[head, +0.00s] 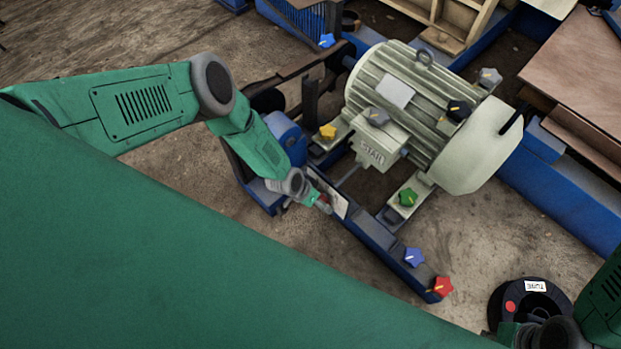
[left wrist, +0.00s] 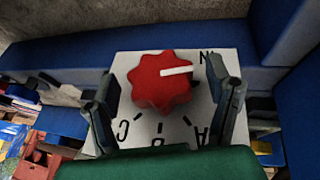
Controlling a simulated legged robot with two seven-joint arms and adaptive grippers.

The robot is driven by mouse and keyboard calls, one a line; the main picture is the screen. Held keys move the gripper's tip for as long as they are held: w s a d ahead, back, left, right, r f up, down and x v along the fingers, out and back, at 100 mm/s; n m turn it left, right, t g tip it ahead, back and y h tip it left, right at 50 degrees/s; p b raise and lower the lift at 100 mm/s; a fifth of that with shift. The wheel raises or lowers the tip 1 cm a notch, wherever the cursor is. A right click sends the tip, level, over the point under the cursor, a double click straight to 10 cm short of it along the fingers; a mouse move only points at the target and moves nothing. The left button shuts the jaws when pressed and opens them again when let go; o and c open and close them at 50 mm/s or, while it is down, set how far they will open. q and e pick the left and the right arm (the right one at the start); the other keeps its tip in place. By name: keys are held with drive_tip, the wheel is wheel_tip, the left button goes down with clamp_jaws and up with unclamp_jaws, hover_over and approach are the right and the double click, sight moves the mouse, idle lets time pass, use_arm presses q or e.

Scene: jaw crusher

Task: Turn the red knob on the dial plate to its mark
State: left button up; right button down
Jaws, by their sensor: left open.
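The red knob (left wrist: 160,82) is lobed and has a white pointer line that points right, just below the letter N at the plate's upper right. It sits on a white dial plate (left wrist: 132,65) with the letters C, B and A and short tick marks along its lower part. My left gripper (left wrist: 165,75) is open, one finger on each side of the knob, with gaps visible between. In the head view my left gripper (head: 322,203) is at the plate (head: 338,200), mostly covering the knob. My right gripper does not show; only part of my right arm is at the lower right.
A grey-green motor (head: 425,105) stands behind the plate on a blue frame (head: 380,238). A black round device (head: 545,305) labelled TUNE lies at lower right.

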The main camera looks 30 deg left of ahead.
use_arm(q)
drive_tip(key=v, duration=1.1)
drive_tip(key=shift+s+a, duration=0.1)
